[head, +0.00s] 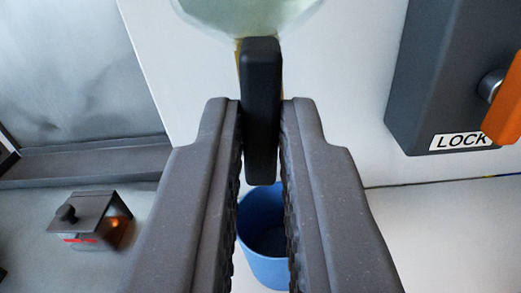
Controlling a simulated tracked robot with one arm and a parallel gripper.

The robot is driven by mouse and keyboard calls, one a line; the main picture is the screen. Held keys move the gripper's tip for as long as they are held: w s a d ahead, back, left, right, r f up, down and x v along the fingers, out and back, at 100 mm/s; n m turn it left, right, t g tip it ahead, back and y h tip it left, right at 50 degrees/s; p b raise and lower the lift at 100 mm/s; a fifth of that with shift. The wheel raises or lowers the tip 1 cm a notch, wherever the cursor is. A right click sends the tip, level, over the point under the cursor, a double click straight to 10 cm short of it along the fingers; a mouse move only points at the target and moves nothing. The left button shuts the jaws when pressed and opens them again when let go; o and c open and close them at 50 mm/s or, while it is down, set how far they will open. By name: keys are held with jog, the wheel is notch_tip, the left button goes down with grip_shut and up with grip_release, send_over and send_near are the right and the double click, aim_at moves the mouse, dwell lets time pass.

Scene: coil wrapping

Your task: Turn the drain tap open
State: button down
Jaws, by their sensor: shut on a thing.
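The drain tap's black handle (262,110) stands upright in the picture, in the middle of the head view. My gripper (261,125) is shut on this handle, with one finger on each side of it. A bit of yellowish metal (239,62) shows beside the handle's top. Just above is the bottom of a rounded, clear greenish vessel (250,14). A blue cup-like container (264,245) is below, partly hidden by my fingers. The rest of the tap's body is hidden behind the handle.
A dark grey box (430,75) labelled LOCK with an orange lever (505,105) is at the right. A small dark box (88,217) with a knob and a glowing orange light is at the lower left. A white panel (340,90) lies behind the handle.

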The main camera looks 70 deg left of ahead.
jog(key=shift+s+n+b, duration=0.1)
jog(key=shift+n+b, duration=0.25)
jog(key=shift+n, duration=0.45)
jog(key=c, duration=1.5)
grip_release()
jog(key=shift+a+f, duration=0.1)
jog(key=shift+a, duration=0.05)
jog(key=shift+s+d, duration=0.1)
jog(key=shift+d, duration=0.55)
jog(key=v, duration=1.2)
jog(key=shift+s+d+b, duration=0.1)
jog(key=shift+d+b, duration=0.15)
jog(key=shift+b, duration=0.1)
